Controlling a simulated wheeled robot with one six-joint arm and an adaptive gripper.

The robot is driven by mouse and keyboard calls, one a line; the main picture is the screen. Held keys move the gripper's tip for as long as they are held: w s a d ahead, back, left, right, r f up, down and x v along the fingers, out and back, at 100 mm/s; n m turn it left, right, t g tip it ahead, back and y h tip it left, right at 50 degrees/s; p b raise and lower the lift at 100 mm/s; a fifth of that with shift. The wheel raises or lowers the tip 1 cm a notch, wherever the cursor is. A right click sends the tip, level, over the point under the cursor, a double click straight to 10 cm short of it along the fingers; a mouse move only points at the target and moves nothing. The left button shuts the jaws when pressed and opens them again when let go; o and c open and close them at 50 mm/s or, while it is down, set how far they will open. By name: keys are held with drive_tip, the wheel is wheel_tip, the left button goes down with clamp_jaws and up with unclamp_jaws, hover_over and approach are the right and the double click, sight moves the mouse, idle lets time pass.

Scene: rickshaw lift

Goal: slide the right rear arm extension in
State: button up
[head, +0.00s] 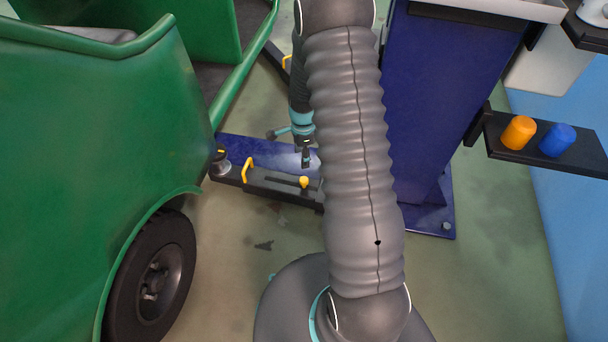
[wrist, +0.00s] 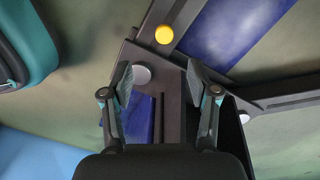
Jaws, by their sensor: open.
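A blue lift arm (head: 262,150) with a black extension (head: 262,181) reaches from the blue column's foot toward the green rickshaw. The extension carries a yellow handle (head: 247,168), a yellow knob (head: 304,181) and a round pad (head: 221,166) at its outer end. I cannot tell for sure that this is the right rear arm. My gripper (head: 305,160) is above the arm near the knob, partly behind my own arm. In the wrist view my gripper (wrist: 160,80) is open, fingers apart, with black arm parts, a grey disc (wrist: 141,75) and a yellow knob (wrist: 165,34) beyond them. Contact is unclear.
The green rickshaw (head: 90,150) with its black wheel (head: 152,283) stands close on the left. The blue column (head: 437,95) stands on the right. A black shelf (head: 575,165) holds an orange cap (head: 518,132) and a blue cap (head: 557,140). Floor is clear at lower right.

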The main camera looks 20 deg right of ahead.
sight(304, 179)
drive_tip(key=shift+m, duration=0.8)
drive_tip(key=f, duration=0.9)
drive_tip(key=f+b, duration=0.1)
drive_tip(key=f, duration=0.4)
drive_tip(key=shift+w+d, duration=0.15)
drive_tip(key=shift+d, duration=0.25)
clamp_jaws()
